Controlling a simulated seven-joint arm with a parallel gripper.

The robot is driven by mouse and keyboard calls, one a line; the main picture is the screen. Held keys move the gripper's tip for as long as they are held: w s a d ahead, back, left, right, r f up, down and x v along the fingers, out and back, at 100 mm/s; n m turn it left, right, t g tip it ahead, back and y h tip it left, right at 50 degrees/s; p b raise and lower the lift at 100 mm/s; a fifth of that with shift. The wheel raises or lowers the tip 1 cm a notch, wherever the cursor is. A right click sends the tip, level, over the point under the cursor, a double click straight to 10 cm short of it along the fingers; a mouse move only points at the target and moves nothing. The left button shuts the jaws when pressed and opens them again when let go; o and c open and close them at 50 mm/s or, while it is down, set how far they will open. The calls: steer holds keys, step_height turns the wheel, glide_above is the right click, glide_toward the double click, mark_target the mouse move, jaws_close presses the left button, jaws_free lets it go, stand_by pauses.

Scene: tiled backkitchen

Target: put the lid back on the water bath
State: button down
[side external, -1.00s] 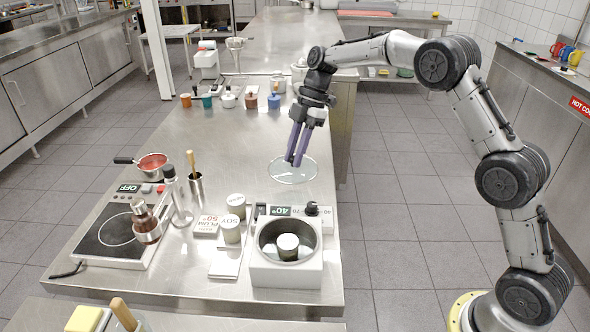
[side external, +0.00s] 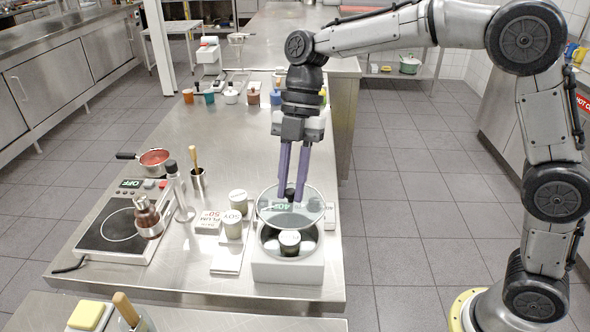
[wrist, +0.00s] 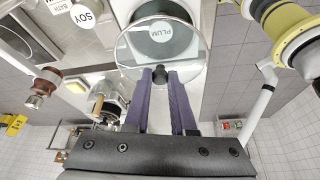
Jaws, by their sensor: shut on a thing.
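The glass lid (side external: 268,212) is round and clear, with a dark knob. My gripper (side external: 291,196) is shut on the knob and holds the lid above the back part of the water bath (side external: 287,270), tilted in the side view. The bath is a white box with a round dark opening, and a jar (side external: 290,240) stands inside it. In the wrist view the lid (wrist: 125,50) hangs ahead of my purple fingers (wrist: 160,78), and the jar's PLUM label (wrist: 160,32) shows through the glass. The lid hides the bath's display in part.
Left of the bath stand a SOY jar (side external: 233,226), another jar (side external: 239,201) and a PLUM card (side external: 209,220). Several small pots line the back. Steel tabletop is clear behind the bath.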

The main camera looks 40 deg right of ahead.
steer(key=shift+s+a+f, duration=0.1)
steer(key=shift+a+f, duration=0.05)
steer(key=shift+a, duration=0.15)
steer(key=shift+f, duration=2.95)
steer(key=shift+f, duration=0.2)
steer(key=c, duration=0.7)
jaws_free()
steer(key=shift+o, duration=0.5)
steer(key=o, duration=0.4)
steer(key=shift+r, duration=0.1)
